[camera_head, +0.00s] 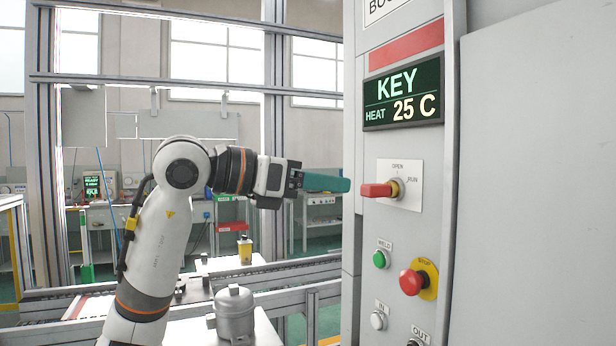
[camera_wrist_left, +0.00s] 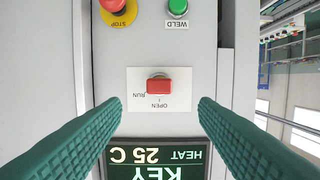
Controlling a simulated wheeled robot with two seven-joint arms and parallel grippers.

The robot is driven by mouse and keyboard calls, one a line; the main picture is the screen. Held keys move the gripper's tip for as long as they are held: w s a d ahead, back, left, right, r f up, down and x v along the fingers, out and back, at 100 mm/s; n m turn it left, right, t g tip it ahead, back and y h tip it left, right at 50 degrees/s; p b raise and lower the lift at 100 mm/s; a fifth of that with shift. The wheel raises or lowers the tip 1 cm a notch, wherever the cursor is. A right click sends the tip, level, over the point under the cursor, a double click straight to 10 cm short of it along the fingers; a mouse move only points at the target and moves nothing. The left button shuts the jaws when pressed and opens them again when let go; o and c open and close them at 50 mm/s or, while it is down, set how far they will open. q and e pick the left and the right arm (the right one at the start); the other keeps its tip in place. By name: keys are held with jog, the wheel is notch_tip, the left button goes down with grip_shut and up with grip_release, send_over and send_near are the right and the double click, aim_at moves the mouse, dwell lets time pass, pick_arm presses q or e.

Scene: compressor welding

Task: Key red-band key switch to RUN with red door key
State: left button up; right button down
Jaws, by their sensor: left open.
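The red door key (camera_head: 377,190) sits in the key switch (camera_head: 396,188) on the grey cabinet and sticks out from the panel. The switch plate reads OPEN above and RUN to the right. The left wrist view is upside down and shows the red key (camera_wrist_left: 158,86) near the middle, over its white plate (camera_wrist_left: 178,103). A red band (camera_head: 407,45) crosses the cabinet above the display. My left gripper (camera_head: 346,184) has green fingers and is open and empty, facing the panel. In the wrist view its fingertips (camera_wrist_left: 161,104) stand apart on either side of the key, not touching it.
The display (camera_head: 404,93) reads KEY, HEAT 25 C. Below the switch are a green WELD button (camera_head: 380,258), a red STOP button (camera_head: 412,281) on yellow, and a white IN button (camera_head: 378,320). A grey compressor (camera_head: 235,313) stands lower left near a conveyor (camera_head: 290,275).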

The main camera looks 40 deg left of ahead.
aim_at(365, 188)
pick_arm(q)
jog(key=p+x, duration=0.1)
jog(key=x, duration=0.6)
jog(key=shift+w+d+p, duration=0.15)
jog(key=shift+w+p, duration=0.1)
jog(key=shift+p, duration=0.05)
jog(key=shift+w+d+f, duration=0.1)
jog(key=shift+w+d, duration=0.15)
jog(key=shift+w, duration=0.3)
pick_arm(e)
jog(key=shift+w+d+r, duration=0.1)
jog(key=shift+d+r, duration=0.15)
jog(key=shift+r, duration=0.3)
jog(key=shift+w+d+r, duration=0.1)
jog(key=shift+d+r, duration=0.15)
jog(key=shift+r, duration=0.25)
pick_arm(q)
jog(key=shift+c, duration=0.5)
